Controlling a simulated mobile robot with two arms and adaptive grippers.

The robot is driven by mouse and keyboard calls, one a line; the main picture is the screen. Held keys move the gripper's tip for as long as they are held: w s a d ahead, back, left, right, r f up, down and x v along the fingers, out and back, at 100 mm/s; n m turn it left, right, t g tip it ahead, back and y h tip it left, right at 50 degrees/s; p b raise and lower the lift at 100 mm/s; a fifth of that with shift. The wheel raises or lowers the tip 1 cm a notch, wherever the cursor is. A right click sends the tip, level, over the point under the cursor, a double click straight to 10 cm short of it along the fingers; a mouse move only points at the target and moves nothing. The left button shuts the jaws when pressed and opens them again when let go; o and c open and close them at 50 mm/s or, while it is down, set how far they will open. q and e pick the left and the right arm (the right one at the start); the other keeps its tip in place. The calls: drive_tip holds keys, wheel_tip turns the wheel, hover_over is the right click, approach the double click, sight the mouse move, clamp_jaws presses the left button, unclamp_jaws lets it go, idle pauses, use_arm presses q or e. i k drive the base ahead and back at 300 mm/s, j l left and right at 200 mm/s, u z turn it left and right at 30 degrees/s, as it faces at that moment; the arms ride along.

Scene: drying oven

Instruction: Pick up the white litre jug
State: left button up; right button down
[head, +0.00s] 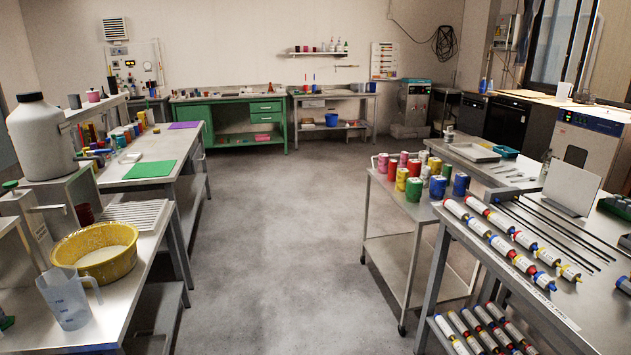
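A translucent whitish jug (66,302) with blue markings and a handle on its right side stands upright on the left bench (145,245), near its front end. It is just in front of a yellow bowl (120,264); I cannot tell whether they touch. A small white vessel (563,91) stands on the far right counter, too small to tell if it is a jug. Neither of my grippers is in view.
A large white container (41,138) stands on a grey unit at the left. The right bench (605,285) holds tubes and rods. A trolley (398,215) with coloured pots stands beside it. The grey floor (275,240) between the benches is clear.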

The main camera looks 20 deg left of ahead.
sight(61, 287)
drive_tip(key=i+j+u, duration=0.2)
drive_tip(key=i+u, duration=0.15)
drive_tip(key=i, duration=0.2)
drive_tip(key=i+u, duration=0.35)
drive_tip(key=i, duration=0.2)
drive_tip(key=i+u, duration=0.3)
drive_tip(key=i, duration=0.25)
drive_tip(key=i+u, duration=0.8)
drive_tip(key=i+l+u, duration=0.35)
drive_tip(key=i+u, duration=0.15)
drive_tip(key=u, duration=0.15)
drive_tip(key=i+u, duration=0.1)
drive_tip(key=u, duration=0.25)
drive_tip(key=k+j+u, duration=0.1)
drive_tip(key=u, duration=1.05)
